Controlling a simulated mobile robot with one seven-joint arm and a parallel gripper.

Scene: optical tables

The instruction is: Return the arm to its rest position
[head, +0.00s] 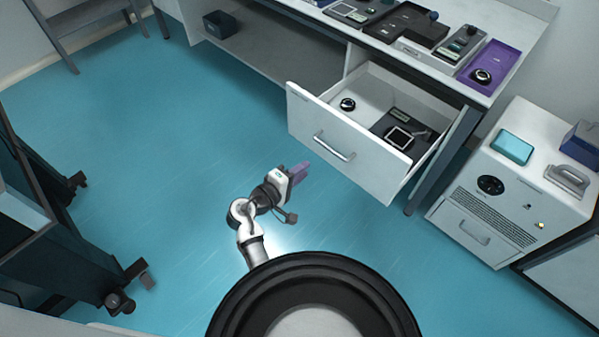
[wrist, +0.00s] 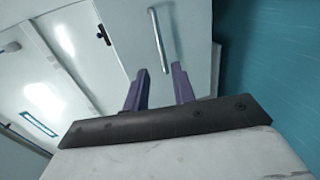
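My gripper (head: 301,172) is in front of the open drawer, over the blue floor, with my arm bent and reaching forward. In the wrist view its two purple fingers (wrist: 160,75) stand apart with nothing between them. The drawer (head: 330,128) is pulled out of the bench. Its handle (head: 334,147) is beyond my fingertips and also shows in the wrist view, and no contact with it is visible. Inside the drawer are a round black-and-silver object (head: 348,104) and a dark tray with a square-framed device (head: 398,137).
The bench top (head: 364,38) holds trays and instruments, including a purple tray (head: 505,62). A white cabinet (head: 515,180) stands at right with a teal box (head: 512,146) on it. A dark wheeled frame (head: 75,245) stands at left. The floor between is clear.

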